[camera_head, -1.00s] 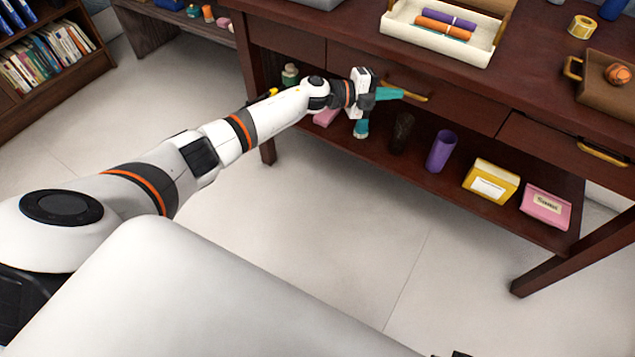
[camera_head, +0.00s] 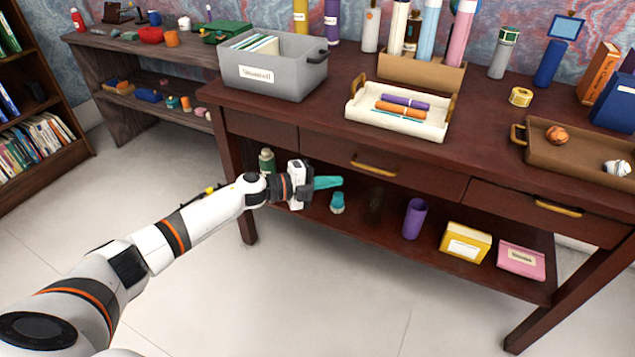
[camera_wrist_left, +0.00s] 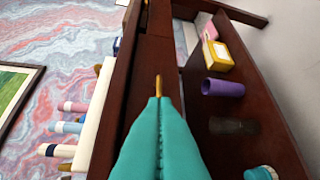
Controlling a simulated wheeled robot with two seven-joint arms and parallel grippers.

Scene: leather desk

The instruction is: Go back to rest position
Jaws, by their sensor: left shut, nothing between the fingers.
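My left gripper (camera_head: 327,183) has teal fingers and is shut and empty. My right gripper is in neither view.
The lower shelf holds a teal-topped item (camera_head: 337,203), a purple cup (camera_head: 414,218), a yellow box (camera_head: 466,243) and a pink box (camera_head: 521,260). A grey bin (camera_head: 272,72), a white tray (camera_head: 398,122) and a brown tray (camera_head: 580,160) stand on top. The floor in front is clear.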

